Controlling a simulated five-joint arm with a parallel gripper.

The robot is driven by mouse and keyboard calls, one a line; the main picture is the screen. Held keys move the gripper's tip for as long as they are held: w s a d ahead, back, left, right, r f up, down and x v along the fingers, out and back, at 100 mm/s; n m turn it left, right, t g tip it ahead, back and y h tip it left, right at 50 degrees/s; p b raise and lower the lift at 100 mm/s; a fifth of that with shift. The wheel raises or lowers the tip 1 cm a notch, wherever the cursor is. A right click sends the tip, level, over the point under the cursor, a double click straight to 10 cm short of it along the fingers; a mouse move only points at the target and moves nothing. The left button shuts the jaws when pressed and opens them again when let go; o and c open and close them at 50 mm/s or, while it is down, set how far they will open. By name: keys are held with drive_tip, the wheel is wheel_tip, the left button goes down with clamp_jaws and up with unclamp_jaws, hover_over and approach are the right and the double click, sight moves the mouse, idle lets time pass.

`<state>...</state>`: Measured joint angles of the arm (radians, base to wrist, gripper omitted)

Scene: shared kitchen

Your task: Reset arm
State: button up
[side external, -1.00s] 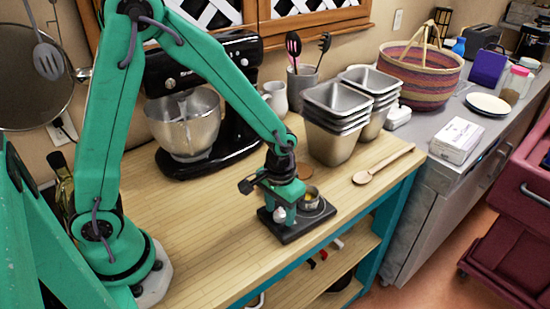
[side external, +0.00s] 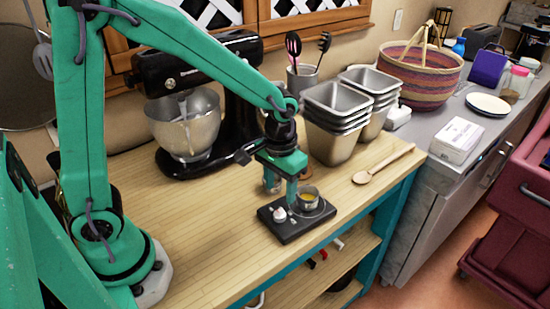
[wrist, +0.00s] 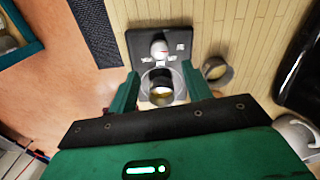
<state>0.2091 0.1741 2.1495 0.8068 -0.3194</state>
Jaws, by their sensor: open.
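In the wrist view, the cup (wrist: 161,90) appears between my two open fingers (wrist: 160,86), apart from both. A small white rounded thing (side external: 279,214) sits at the board's front left, and also shows in the wrist view (wrist: 159,48).
A black stand mixer (side external: 230,115) with a steel bowl is behind the arm. Stacked steel bins (side external: 335,130) stand behind the board. A wooden spoon (side external: 385,165) lies to the right. The table's front left is clear.

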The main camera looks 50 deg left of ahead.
drive_tip(key=shift+r, duration=0.1)
idle(0.3)
drive_tip(key=s+a+r+m+t, duration=0.1)
drive_tip(key=s+a+r+t, duration=0.4)
drive_tip(key=s+r, duration=0.7)
drive_tip(key=shift+s+a+r, duration=0.3)
drive_tip(key=shift+a+r, duration=0.65)
drive_tip(key=shift+a, duration=0.25)
